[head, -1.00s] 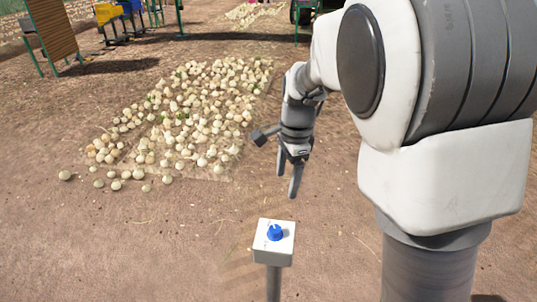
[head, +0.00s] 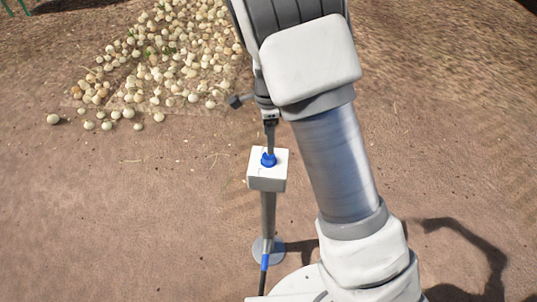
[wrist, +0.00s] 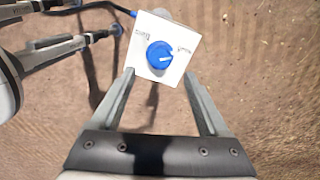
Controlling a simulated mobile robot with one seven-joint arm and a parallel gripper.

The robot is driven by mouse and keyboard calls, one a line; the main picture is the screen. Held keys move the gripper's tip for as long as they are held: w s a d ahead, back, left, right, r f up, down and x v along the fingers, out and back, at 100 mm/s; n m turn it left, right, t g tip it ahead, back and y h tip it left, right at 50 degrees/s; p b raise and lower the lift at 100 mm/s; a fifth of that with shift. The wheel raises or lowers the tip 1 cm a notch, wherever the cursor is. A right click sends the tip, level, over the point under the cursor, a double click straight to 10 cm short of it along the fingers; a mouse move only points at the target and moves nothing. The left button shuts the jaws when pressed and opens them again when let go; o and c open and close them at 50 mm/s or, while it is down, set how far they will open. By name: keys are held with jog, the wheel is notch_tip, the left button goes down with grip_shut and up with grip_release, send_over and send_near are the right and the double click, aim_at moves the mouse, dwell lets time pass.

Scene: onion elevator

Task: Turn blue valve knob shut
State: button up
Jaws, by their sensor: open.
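The blue valve knob (head: 268,160) sits on top of a white box (head: 267,182) on a grey post. My gripper (wrist: 158,73) is open, with one finger on each side of the box's lower part in that view. The knob lies between and just beyond the fingertips. I cannot tell whether they touch anything. In the head view my gripper (head: 270,148) is above the knob, its fingers overlapping in line.
A pile of pale onions (head: 165,60) lies on the ground at the upper left. The post stands on a round base plate (head: 267,250), with a blue and black hose (head: 264,264) beside it. Bare brown soil lies around the post, open to the left.

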aim_at(269, 158)
notch_tip(269, 158, down, 8)
jog(key=shift+r+b, duration=0.25)
jog(key=shift+b, duration=0.25)
grip_shut()
